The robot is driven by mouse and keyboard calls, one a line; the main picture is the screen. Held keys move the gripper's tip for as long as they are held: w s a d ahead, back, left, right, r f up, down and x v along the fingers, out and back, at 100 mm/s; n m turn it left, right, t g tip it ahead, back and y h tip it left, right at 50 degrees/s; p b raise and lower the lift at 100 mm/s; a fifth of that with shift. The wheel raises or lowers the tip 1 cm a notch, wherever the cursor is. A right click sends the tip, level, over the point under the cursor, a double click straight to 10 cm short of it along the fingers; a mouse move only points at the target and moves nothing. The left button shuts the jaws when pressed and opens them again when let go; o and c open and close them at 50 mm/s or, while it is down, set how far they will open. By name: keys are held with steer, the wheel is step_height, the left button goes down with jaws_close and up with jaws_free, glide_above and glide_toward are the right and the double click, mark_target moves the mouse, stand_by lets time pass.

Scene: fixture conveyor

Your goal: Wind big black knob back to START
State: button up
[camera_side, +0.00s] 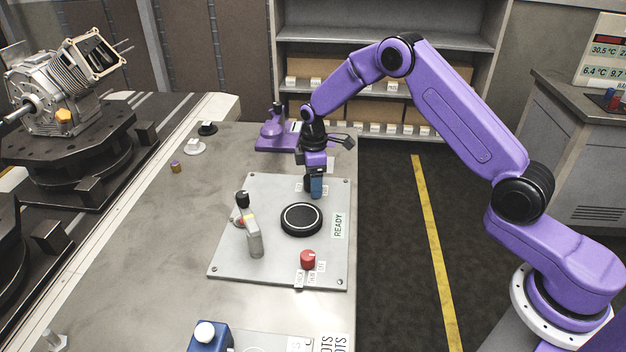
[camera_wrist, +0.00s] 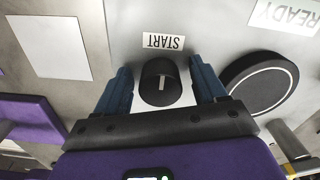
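A black knob (camera_wrist: 161,84) with a short white line stands on the panel beside a START label (camera_wrist: 163,41) in the wrist view. The line shows on the part of the knob facing away from that label. My gripper (camera_wrist: 161,66) has its two blue fingers on either side of the knob, with narrow gaps seeming to show between. It looks open. In the side view my gripper (camera_side: 315,190) points down at the far part of the light grey panel (camera_side: 230,262) and hides the knob. A wide black disc (camera_side: 301,219) with a pale ring lies by the READY label (camera_side: 338,226).
A red knob (camera_side: 307,259) with small labels sits nearer the front of the panel. A purple stand (camera_side: 274,133) is behind.

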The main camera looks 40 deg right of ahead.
steer(key=shift+r, duration=0.1)
step_height(320, 180, up, 17)
steer(key=shift+r, duration=0.15)
stand_by(0.4)
steer(key=shift+a, duration=0.1)
steer(key=s+a+r, duration=0.2)
steer(key=s+a, duration=0.2)
steer(key=s, duration=0.5)
steer(key=s+a+r, duration=0.1)
steer(key=s+a, duration=0.2)
steer(key=s, duration=0.6)
steer(key=s+d+f, duration=0.1)
steer(key=s+d, duration=0.2)
steer(key=s, duration=0.9)
steer(key=s+d+f, duration=0.2)
steer(key=s+d, duration=0.2)
steer(key=s, duration=0.8)
